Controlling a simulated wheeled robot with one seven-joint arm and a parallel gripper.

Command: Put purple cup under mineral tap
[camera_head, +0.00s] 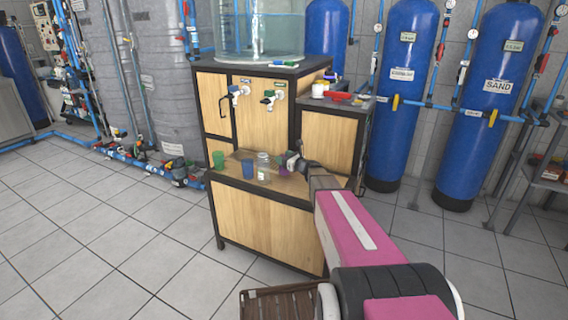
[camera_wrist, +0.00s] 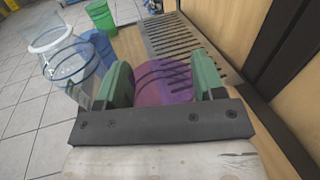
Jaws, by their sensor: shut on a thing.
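The purple cup (camera_wrist: 160,90) is between the two green fingers of my gripper (camera_wrist: 164,78) in the wrist view. The gripper is shut on it. In the head view the purple cup (camera_head: 281,165) is a small patch beside my gripper (camera_head: 291,164), over the right part of the cabinet's shelf. Two taps are on the cabinet front above the shelf: one with a blue handle (camera_head: 236,91) and one with a green handle (camera_head: 271,98). Small labels are above them, too small to read, so I cannot tell which is mineral.
A green cup (camera_head: 218,160), a blue cup (camera_head: 247,168) and a clear glass jar (camera_head: 263,170) stand on the shelf, left of the purple cup. A slotted grate (camera_wrist: 185,40) lies along the shelf's back. A clear tank (camera_head: 262,35) stands on the cabinet.

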